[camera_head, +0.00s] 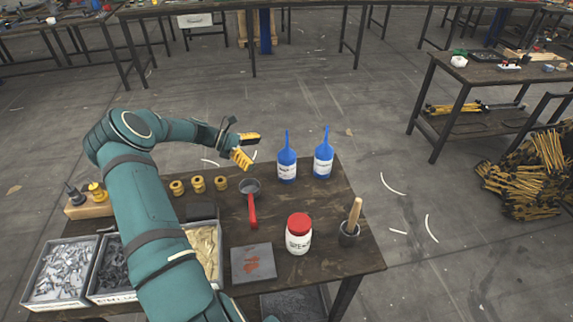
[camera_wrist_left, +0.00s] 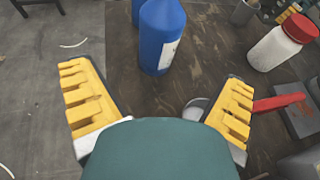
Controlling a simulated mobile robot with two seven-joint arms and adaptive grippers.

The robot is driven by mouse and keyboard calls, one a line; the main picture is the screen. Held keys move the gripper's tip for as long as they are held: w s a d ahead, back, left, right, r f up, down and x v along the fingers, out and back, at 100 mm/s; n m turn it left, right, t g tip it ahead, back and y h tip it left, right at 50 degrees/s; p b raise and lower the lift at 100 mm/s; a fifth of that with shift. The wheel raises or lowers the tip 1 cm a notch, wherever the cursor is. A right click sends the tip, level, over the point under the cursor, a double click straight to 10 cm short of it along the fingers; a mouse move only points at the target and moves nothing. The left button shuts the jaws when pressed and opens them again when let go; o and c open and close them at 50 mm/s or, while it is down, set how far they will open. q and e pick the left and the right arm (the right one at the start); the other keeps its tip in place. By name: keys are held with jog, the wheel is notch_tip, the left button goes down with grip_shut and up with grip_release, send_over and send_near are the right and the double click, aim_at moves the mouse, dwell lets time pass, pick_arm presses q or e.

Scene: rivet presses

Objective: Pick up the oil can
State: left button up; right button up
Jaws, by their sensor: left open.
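Two blue oil cans with long thin spouts and white labels stand upright on the dark work table. The left one is the nearer oil can (camera_head: 287,168), and the other oil can (camera_head: 323,160) is to its right. My left gripper (camera_head: 247,148), with yellow ribbed fingers, is open and empty, just left of the nearer can and apart from it. In the left wrist view, a blue can (camera_wrist_left: 160,40) stands ahead, between the lines of the open fingers (camera_wrist_left: 160,105), with its spout out of frame. My right gripper is not in view.
On the table (camera_head: 325,200) are a dark ladle with a red handle (camera_head: 252,208), a red-lidded white jar (camera_head: 298,235), a cup with a wooden handle (camera_head: 349,234), yellow spools (camera_head: 198,184) and bins of metal parts (camera_head: 63,268). Free tabletop lies around the cans.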

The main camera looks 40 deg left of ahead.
aim_at(286, 163)
pick_arm(q)
jog(key=x, duration=0.5)
jog(key=shift+w+d, duration=0.1)
jog(key=b+x, duration=0.1)
jog(key=x, duration=0.4)
jog(key=shift+r, duration=0.1)
jog(key=c, duration=1.4)
